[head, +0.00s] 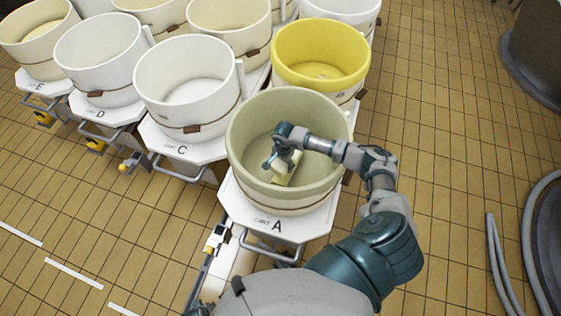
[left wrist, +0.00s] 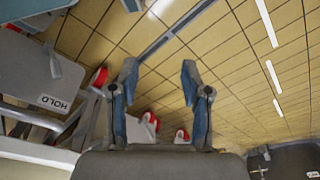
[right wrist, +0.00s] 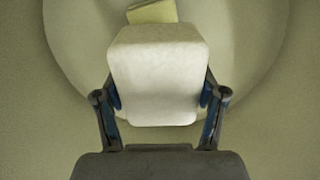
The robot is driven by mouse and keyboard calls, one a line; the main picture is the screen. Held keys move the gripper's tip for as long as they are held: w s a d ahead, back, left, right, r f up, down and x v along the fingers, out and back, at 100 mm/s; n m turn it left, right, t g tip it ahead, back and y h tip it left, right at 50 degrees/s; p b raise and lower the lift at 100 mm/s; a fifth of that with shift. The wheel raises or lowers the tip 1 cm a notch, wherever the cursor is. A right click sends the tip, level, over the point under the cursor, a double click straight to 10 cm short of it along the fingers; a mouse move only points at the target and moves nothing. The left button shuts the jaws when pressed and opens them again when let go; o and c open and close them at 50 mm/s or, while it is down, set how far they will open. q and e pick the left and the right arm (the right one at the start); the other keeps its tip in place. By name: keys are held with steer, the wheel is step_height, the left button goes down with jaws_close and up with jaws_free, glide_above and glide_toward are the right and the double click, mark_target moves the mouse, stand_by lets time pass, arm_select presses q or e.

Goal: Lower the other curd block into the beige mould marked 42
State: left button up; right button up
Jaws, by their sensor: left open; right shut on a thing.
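The beige mould (head: 285,198) stands on the platform lettered A; no number on it can be read. My right arm reaches over its rim, and my right gripper (head: 280,160) is down inside the mould. In the right wrist view my right gripper (right wrist: 160,100) is shut on a whitish curd block (right wrist: 158,75), with a finger on each side. A yellowish curd block (right wrist: 152,12) shows behind it, partly hidden, inside the mould. Whether the held block touches the floor or the other block, I cannot tell. My left gripper (left wrist: 160,80) is open and empty above the tiles.
A yellow mould (head: 320,85) stands right behind. White moulds stand on the platforms lettered C (head: 180,150) and D (head: 95,100), with a cream one at E (head: 38,75). Grey hoses (head: 495,265) lie at right. A HOLD sign (left wrist: 54,103) shows in the left wrist view.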

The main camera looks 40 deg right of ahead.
steer(key=f, duration=0.1)
steer(key=d+f+b, duration=0.1)
steer(key=shift+d+f, duration=0.15)
steer(key=shift+f, duration=0.2)
steer(key=shift+a+f+b, duration=0.5)
steer(key=shift+f+b, duration=0.35)
steer(key=shift+b, duration=0.05)
steer(key=shift+d+f, duration=0.1)
steer(key=shift+f, duration=0.15)
steer(key=shift+d+f, duration=0.2)
steer(key=shift+d, duration=0.1)
arm_select(q)
step_height(320, 180, up, 10)
steer(key=shift+w+d, duration=0.35)
steer(key=shift+a+f, duration=0.15)
steer(key=shift+a, duration=0.2)
arm_select(e)
steer(key=shift+a+r, duration=0.1)
steer(key=shift+a, duration=0.25)
arm_select(q)
steer(key=shift+d+b, duration=0.25)
steer(key=shift+b, duration=0.1)
arm_select(e)
steer(key=shift+d+f, duration=0.2)
steer(key=shift+d, duration=0.05)
